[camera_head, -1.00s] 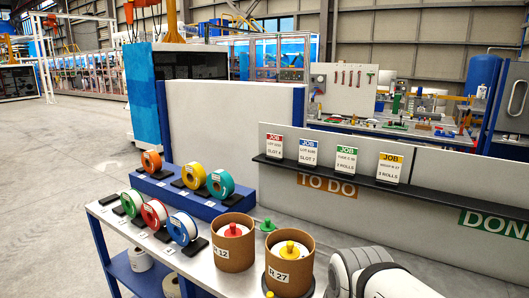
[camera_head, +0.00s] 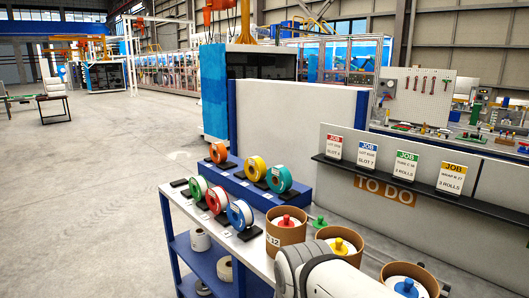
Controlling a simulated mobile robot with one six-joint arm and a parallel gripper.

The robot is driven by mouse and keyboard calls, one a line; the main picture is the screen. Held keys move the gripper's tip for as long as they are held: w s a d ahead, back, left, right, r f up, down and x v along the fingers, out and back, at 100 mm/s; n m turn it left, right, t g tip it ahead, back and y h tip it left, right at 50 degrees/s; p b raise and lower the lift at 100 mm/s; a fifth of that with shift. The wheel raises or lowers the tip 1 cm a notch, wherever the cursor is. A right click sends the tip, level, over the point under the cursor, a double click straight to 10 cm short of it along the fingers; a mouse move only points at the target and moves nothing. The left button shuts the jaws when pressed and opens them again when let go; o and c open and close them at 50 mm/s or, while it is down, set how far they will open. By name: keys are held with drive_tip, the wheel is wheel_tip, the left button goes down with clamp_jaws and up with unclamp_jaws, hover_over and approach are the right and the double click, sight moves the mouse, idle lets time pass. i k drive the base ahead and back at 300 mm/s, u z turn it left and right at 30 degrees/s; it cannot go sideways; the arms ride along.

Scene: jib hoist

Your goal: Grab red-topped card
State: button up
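The red-topped card (camera_head: 334,149) stands on the dark shelf ledge above the TO DO sign, leftmost in a row of cards. It is white with a red band reading JOB. To its right stand a blue-topped card (camera_head: 367,156), a green-topped card (camera_head: 405,168) and a yellow-topped card (camera_head: 453,179). A white link of my arm shows at the bottom centre. My gripper is not in view, so whether it is open cannot be seen.
Coloured spools (camera_head: 240,214) stand on the bench and its blue riser. Cardboard drums (camera_head: 286,233) with coloured knobs stand at the bench's right, below the shelf (camera_head: 400,182). A white panel (camera_head: 290,138) rises behind the bench. Open floor (camera_head: 90,190) lies to the left.

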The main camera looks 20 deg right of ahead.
sight(335, 143)
drive_tip(key=u, duration=1.5)
drive_tip(key=i, duration=2.15)
drive_tip(key=z, duration=3.55)
drive_tip(key=i, duration=1)
